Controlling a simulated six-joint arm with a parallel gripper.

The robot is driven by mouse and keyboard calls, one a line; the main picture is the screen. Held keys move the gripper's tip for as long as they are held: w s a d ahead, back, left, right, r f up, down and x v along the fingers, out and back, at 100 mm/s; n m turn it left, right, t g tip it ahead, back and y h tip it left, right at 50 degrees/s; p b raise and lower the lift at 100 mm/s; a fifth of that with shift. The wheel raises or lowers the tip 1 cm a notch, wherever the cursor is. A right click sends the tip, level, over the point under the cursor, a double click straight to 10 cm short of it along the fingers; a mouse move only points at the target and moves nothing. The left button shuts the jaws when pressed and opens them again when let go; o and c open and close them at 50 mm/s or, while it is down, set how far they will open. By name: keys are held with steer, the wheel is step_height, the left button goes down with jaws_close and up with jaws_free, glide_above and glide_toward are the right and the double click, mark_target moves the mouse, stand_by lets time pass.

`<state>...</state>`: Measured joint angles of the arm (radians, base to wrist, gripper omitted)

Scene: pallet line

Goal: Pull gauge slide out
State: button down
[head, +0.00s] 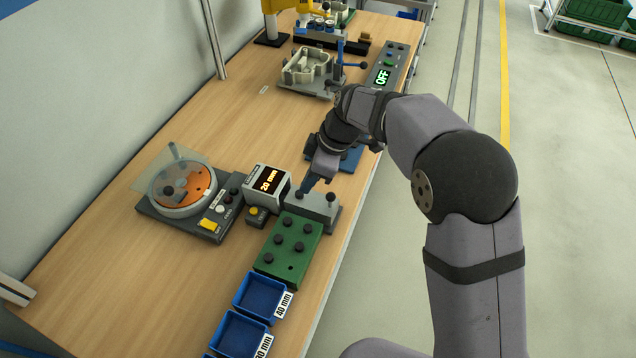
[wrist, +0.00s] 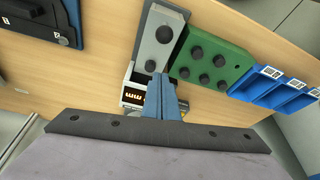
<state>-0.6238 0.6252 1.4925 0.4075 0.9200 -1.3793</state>
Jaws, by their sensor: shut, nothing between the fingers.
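The grey gauge block (head: 318,210) stands at the right table edge, between the 20 mm display and the green block. It carries two black knobs; one (head: 331,197) shows at its right end. In the wrist view the gauge block (wrist: 153,47) lies just beyond my fingertips, with one knob (wrist: 164,34) farther off and one (wrist: 150,66) close to the fingertips. My gripper (head: 304,189) points down over the block's left end. In the wrist view my gripper (wrist: 158,78) has its blue fingers together and empty. Whether the fingertips touch the near knob or the block cannot be told.
The display box (head: 267,184) reads 20 mm beside the gauge. A green block (head: 289,245) with several black knobs and blue bins (head: 259,297) stand nearer. A dial device (head: 186,190) is at left. A grey casting fixture (head: 308,72) is farther back. Bare table lies left of the fixture.

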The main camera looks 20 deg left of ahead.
steer(key=b+v, duration=0.2)
steer(key=v, duration=0.7)
steer(key=shift+d, duration=0.15)
steer(key=shift+w+r, duration=0.1)
steer(key=shift+r, duration=0.05)
steer(key=d+f+m+h, duration=0.1)
steer(key=d+f+m, duration=0.15)
steer(key=d, duration=0.35)
steer(key=d+f+m, duration=0.1)
steer(key=d+m, duration=0.3)
steer(key=d, duration=0.2)
steer(key=s+d+f+m+h, duration=0.1)
steer(key=s+d+f+m, duration=0.3)
steer(key=s+d+m, duration=0.3)
steer(key=s+d+f+m+h, duration=0.2)
steer(key=s+d+f+m, duration=0.3)
steer(key=s+d, duration=0.4)
steer(key=d+m, duration=0.1)
steer(key=d, duration=0.4)
steer(key=shift+d+f+m+t, duration=0.15)
steer(key=shift+f+m+t, duration=0.05)
steer(key=shift+m+t, duration=0.2)
steer(key=c, duration=2.5)
jaws_free()
